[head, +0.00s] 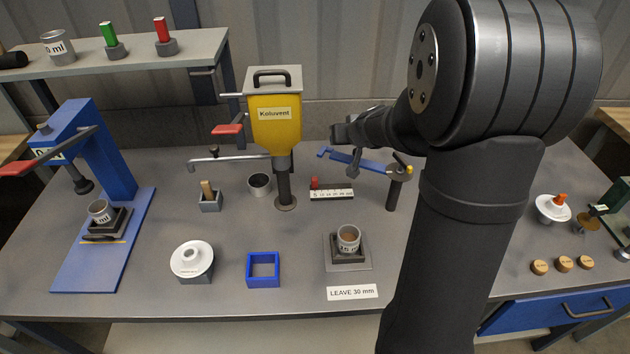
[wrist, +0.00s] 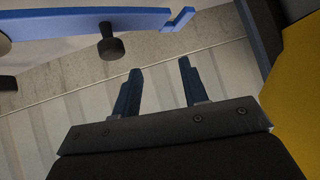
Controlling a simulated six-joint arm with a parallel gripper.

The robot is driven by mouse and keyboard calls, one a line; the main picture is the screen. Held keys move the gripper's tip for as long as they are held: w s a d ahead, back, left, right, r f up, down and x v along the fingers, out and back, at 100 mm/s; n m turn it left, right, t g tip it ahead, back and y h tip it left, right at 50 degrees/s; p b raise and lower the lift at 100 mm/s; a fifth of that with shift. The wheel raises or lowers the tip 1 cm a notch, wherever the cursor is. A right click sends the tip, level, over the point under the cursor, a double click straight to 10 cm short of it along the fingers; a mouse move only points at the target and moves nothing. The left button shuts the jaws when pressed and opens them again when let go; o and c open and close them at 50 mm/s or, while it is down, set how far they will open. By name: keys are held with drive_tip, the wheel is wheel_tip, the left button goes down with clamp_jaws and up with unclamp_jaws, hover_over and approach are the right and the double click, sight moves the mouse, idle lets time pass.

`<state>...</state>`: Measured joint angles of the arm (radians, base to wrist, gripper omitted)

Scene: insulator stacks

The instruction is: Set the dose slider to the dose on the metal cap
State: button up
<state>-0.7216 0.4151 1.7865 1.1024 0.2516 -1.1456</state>
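The dose slider looks to be the red knob (head: 314,183) at the left end of a white marked scale (head: 333,194), on the bench right of the yellow hopper. I cannot read its value. Which thing is the metal cap is unclear; grey metal cups with partly readable "ml" labels stand in the dark holder at front centre (head: 348,238), in the blue press (head: 101,211) and on the shelf (head: 57,46). My gripper (head: 343,132) is above and behind the scale. In the wrist view its two fingers (wrist: 158,82) are apart with nothing between them.
The yellow hopper (head: 275,122) stands left of my gripper. A blue swing arm (head: 352,160) on a post lies just below it; it crosses the top of the wrist view (wrist: 90,22). A blue square frame (head: 263,269) and a white funnel (head: 192,260) stand in front.

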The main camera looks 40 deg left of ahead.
drive_tip(key=s+d+t+h, duration=0.1)
drive_tip(key=s+d+t, duration=0.1)
drive_tip(key=s+d, duration=0.1)
drive_tip(key=m+h, duration=0.1)
approach(315, 181)
drive_tip(key=shift+g, duration=0.3)
drive_tip(key=x, duration=0.9)
drive_tip(key=shift+w+a, duration=0.1)
drive_tip(key=shift+w, duration=0.25)
clamp_jaws()
